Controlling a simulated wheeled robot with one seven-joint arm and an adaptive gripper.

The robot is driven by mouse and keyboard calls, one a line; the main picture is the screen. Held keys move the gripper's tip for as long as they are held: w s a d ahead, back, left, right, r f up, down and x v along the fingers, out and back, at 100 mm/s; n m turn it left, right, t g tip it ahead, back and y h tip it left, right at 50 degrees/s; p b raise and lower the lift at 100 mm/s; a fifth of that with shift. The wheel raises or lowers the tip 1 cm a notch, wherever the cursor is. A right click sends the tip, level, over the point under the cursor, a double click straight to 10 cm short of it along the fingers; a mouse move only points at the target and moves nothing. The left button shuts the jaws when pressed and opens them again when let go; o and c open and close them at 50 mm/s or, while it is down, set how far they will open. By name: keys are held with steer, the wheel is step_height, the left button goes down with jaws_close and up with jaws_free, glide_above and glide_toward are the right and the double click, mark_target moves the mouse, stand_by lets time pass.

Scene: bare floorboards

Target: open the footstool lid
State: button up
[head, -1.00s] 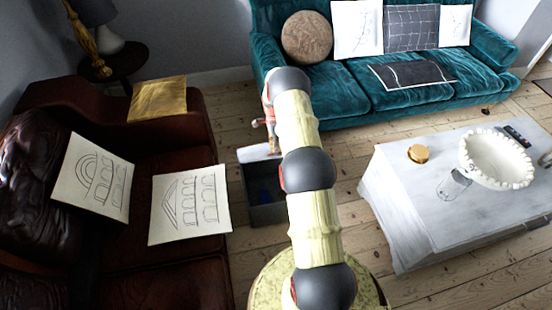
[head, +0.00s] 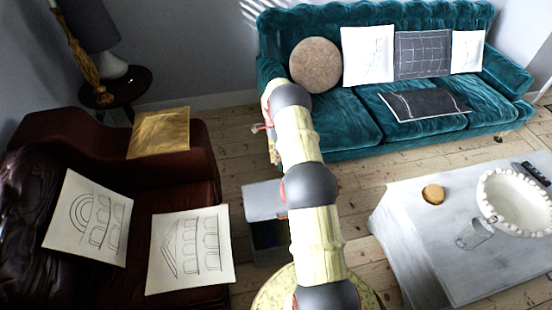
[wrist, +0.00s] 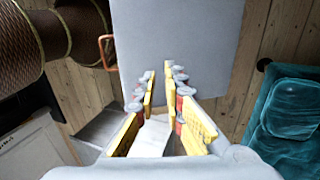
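The footstool is a grey box (head: 268,254) on the floor, partly hidden behind my arm in the head view. Its lid (head: 262,199) stands raised, and the dark inside shows below it with something blue in it. In the wrist view the lid (wrist: 185,35) is a broad grey panel in front of my fingers, with a copper handle (wrist: 106,52) at its left edge. My gripper (wrist: 159,80) has its yellow-padded fingers apart with nothing between them. I cannot tell whether the fingertips touch the lid. In the head view my arm mostly hides the gripper.
A brown leather sofa (head: 175,178) with drawing-printed cushions stands close on the left. A teal sofa (head: 345,125) stands behind. A whitish low table (head: 420,235) with a bowl (head: 515,210) is on the right.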

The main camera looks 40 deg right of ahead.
steer(key=o, duration=0.4)
steer(key=shift+r, duration=0.15)
steer(key=shift+c, duration=0.2)
steer(key=v, duration=1.2)
